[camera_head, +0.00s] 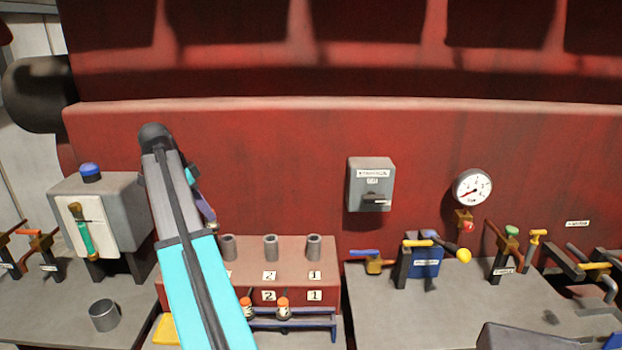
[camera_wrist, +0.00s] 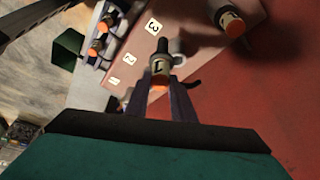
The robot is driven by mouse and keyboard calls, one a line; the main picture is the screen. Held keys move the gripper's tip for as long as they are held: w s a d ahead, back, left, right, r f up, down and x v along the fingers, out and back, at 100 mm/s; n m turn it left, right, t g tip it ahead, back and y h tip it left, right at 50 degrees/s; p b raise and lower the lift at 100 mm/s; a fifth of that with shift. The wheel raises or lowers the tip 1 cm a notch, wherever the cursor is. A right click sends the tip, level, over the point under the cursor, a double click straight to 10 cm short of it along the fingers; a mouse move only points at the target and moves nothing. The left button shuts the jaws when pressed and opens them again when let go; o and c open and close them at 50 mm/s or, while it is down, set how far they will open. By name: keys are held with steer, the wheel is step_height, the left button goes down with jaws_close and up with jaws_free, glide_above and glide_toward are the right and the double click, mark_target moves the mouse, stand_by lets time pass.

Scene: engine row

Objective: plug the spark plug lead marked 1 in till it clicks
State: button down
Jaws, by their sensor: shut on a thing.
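My gripper (camera_wrist: 160,86) is shut on the lead marked 1 (camera_wrist: 159,67), a dark plug with a pale label and an orange end. The block (camera_head: 300,257) carries grey posts above labels; the post at label 1 (camera_head: 314,246) stands at the right and looks bare. In the wrist view the lead is over the block near label 3 (camera_wrist: 152,27), apart from label 1 (camera_wrist: 114,80). I cannot tell whether it touches the post beneath.
Two other orange-ended leads (camera_head: 246,304) (camera_head: 283,305) sit in the blue rack (camera_head: 320,322) in front of the block. Another labelled, orange-ended lead (camera_wrist: 232,20) is at the block's far end in the wrist view. The red wall (camera_head: 290,180) rises behind; a grey switch box (camera_head: 371,185) hangs to the right.

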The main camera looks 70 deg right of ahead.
steer(key=s+d+r+m+p, duration=0.1)
steer(key=s+d+r+m, duration=0.1)
steer(key=s+d, duration=0.3)
steer(key=s+d+r+m+g+y, duration=0.1)
steer(key=s+d, duration=0.5)
steer(key=s, duration=0.6)
steer(key=s+d+r+m+p, duration=0.1)
steer(key=s+d+r+m, duration=0.1)
steer(key=s+d, duration=0.4)
steer(key=s+m, duration=0.1)
steer(key=s, duration=0.1)
steer(key=shift+s+r+y+p, duration=0.3)
steer(key=shift+s+y, duration=0.05)
steer(key=shift+y, duration=0.05)
steer(key=shift+w+d+r, duration=0.1)
steer(key=shift+r, duration=0.05)
step_height(320, 180, down, 12)
steer(key=b, duration=0.4)
steer(key=shift+b, duration=0.35)
stand_by(0.6)
steer(key=shift+f+b, duration=0.3)
steer(key=shift+f, duration=0.7)
stand_by(0.7)
steer(key=c, duration=1.4)
jaws_free()
steer(key=shift+c, duration=0.2)
